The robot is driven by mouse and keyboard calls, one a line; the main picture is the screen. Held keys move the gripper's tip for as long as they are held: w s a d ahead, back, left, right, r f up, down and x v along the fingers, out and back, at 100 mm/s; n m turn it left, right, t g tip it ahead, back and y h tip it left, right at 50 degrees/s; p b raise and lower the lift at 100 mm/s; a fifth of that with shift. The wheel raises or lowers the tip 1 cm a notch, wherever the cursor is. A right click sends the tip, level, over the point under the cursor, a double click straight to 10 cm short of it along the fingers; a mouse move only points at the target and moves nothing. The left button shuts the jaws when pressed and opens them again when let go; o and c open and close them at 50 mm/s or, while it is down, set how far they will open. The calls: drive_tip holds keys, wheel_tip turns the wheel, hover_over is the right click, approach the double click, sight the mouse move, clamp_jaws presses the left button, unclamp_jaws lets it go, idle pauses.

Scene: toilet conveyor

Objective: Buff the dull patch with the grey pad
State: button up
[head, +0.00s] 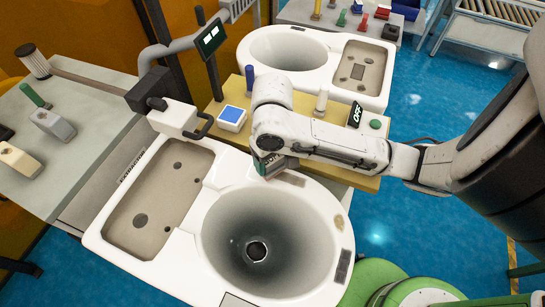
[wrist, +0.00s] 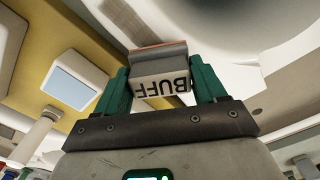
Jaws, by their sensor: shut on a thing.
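My gripper (head: 268,160) hangs low over the back rim of the nearer white toilet unit (head: 215,180). In the wrist view its green fingers (wrist: 162,92) are shut on the grey pad (wrist: 158,58), whose pale side reads BUFF. A dull grey-brown rectangular patch (head: 290,180) lies on the rim just right of the gripper. A similar dark patch (wrist: 125,18) shows beside the pad in the wrist view. I cannot tell whether the pad touches the rim. A yellowish mark (head: 339,221) and a dark textured rectangle (head: 343,266) are farther along the right rim.
The open bowl (head: 257,250) lies in front of the gripper. A grey side table (head: 75,150) with several hand tools stands left. A second toilet unit (head: 328,50) stands behind.

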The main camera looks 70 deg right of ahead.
drive_tip(key=shift+f+b, duration=0.5)
drive_tip(key=shift+f, duration=0.15)
